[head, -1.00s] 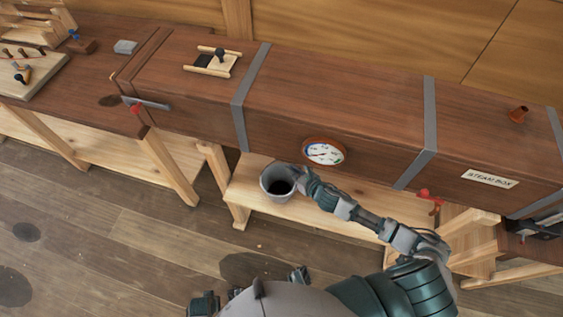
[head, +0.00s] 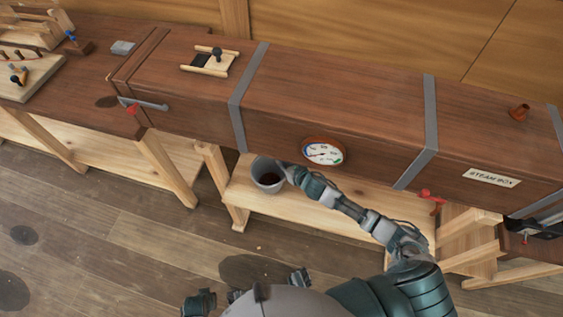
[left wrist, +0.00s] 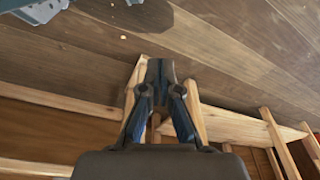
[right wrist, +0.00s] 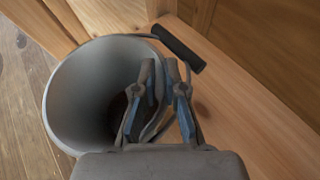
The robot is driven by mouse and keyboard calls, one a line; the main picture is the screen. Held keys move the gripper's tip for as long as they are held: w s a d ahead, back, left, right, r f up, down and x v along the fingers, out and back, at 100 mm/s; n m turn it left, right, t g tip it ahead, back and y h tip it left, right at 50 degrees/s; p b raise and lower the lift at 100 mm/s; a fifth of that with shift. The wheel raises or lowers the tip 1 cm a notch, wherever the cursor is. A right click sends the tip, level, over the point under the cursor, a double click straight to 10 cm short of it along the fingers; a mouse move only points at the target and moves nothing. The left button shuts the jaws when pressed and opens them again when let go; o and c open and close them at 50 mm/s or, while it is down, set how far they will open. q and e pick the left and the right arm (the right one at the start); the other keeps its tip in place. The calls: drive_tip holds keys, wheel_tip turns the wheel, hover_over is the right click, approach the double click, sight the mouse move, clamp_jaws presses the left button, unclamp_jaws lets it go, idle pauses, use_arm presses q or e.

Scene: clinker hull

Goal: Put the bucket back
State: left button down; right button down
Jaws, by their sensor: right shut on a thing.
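The grey bucket (head: 268,176) is upright at the lower shelf (head: 300,212) under the steam box, toward the shelf's left end. I cannot tell if its base touches the shelf. My right gripper (head: 284,170) is at the bucket's right side. In the right wrist view the fingers (right wrist: 161,70) are shut on the bucket's rim, and the bucket (right wrist: 75,95) opens to the left with a dark brown bottom. Its black handle grip (right wrist: 178,47) hangs beyond the fingers. My left gripper (left wrist: 160,70) is shut and empty, with plank floor and wooden legs beyond it.
The steam box (head: 340,95) with a round gauge (head: 323,152) overhangs the shelf closely. Wooden legs (head: 222,180) stand left of the bucket. A red valve handle (head: 431,197) sticks out at the right. The shelf right of the bucket looks clear.

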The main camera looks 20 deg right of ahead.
drive_tip(key=c, duration=1.2)
unclamp_jaws()
drive_tip(key=shift+d+f, duration=0.1)
drive_tip(key=shift+f, duration=0.05)
drive_tip(key=shift+c, duration=0.2)
use_arm(q)
drive_tip(key=shift+d, duration=0.15)
use_arm(e)
drive_tip(key=shift+s, duration=0.1)
